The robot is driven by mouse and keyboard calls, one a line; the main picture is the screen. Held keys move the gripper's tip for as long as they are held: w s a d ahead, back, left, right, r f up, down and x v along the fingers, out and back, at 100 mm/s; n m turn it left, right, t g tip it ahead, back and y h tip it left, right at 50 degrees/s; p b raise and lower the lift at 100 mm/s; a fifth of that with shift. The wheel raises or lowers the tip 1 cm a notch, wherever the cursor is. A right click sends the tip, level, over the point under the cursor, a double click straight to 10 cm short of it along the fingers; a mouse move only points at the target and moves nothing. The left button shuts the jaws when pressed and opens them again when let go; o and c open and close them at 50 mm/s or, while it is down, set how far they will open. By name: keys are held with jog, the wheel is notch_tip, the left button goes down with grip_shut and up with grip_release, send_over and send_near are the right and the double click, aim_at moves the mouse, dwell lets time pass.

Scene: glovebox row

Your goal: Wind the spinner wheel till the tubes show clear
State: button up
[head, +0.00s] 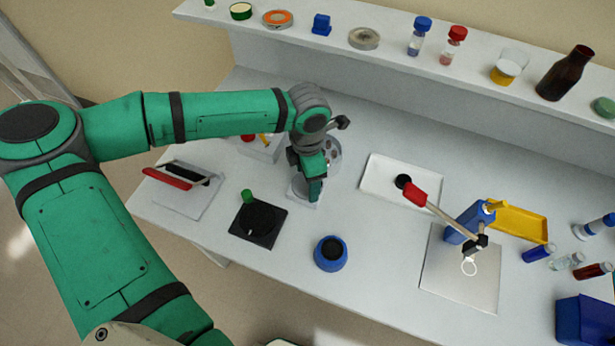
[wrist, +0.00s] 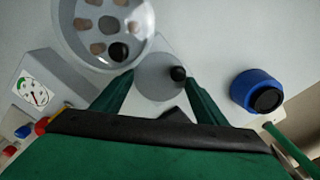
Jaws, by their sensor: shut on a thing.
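The spinner has a clear round bowl (head: 334,152), partly hidden behind my arm in the head view. In the wrist view its bowl (wrist: 140,18) holds a ring of several round brownish tube spots and one black one; I cannot tell whether they are clear or cloudy. The grey wheel (wrist: 157,82) with a small black knob (wrist: 178,73) lies just in front of the bowl. My gripper (wrist: 158,88) has its two green fingers on either side of the wheel and is shut on it. In the head view my gripper (head: 315,190) points down at the spinner.
A blue round pot (head: 331,254) and a black square block (head: 258,224) stand near the front edge. A white tray (head: 376,185) and a blue stand (head: 463,226) are to the right. A gauge box (wrist: 40,90) is close on the left. A loaded shelf runs behind.

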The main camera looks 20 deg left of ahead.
jog(key=o, duration=0.8)
